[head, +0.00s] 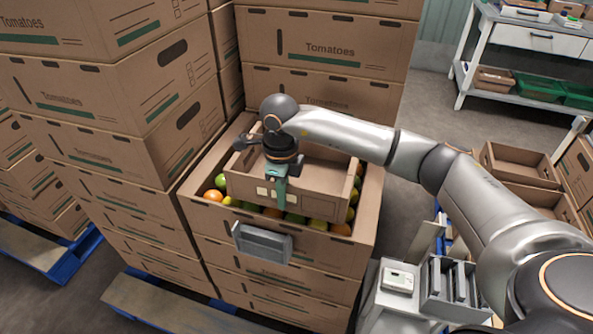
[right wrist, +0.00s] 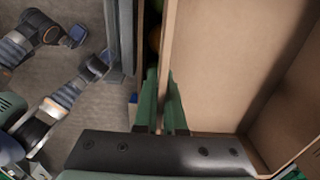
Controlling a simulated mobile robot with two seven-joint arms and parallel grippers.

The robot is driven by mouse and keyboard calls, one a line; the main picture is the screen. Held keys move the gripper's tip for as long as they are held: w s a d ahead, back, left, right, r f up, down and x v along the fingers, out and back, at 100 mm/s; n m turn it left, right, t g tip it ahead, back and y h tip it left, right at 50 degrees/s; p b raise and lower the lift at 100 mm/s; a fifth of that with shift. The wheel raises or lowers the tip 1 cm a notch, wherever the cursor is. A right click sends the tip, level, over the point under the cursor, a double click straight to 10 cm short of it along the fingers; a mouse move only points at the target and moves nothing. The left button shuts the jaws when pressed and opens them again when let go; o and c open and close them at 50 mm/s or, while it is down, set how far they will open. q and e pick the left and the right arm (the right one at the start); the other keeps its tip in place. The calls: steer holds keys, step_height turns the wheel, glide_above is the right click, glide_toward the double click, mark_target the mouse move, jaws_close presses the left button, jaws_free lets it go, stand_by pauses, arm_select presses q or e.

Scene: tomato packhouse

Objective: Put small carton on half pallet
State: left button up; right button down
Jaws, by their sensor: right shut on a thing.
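The small carton (head: 318,174) is a brown, open, empty box. It appears over the open tomato carton on top of the front stack; whether it rests on the tomatoes or hangs just above them I cannot tell. My right gripper (head: 276,186) points down and is shut on its near wall. In the right wrist view the green fingers (right wrist: 163,108) close at the wall of the small carton (right wrist: 225,70). A blue-edged pallet (head: 165,305) shows low at the front; whether it is the half pallet I cannot tell. My left gripper is not seen in the head view.
Tall tomato carton stacks (head: 95,90) stand left and behind. Another blue pallet (head: 50,250) lies at far left. A grey panel (head: 262,242) is at the tomato carton's front. Open brown cartons (head: 520,165) and a white bench (head: 540,40) are at right.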

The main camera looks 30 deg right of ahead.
stand_by(1.0)
steer(key=shift+r, duration=0.1)
steer(key=shift+r, duration=0.25)
steer(key=r, duration=0.3)
steer(key=shift+s+a+r, duration=0.1)
steer(key=shift+s+a, duration=0.1)
steer(key=shift+s, duration=0.05)
steer(key=s+a+r, duration=0.5)
steer(key=s+r, duration=0.4)
steer(key=s, duration=0.3)
steer(key=shift+a, duration=0.35)
steer(key=shift+s+r, duration=0.1)
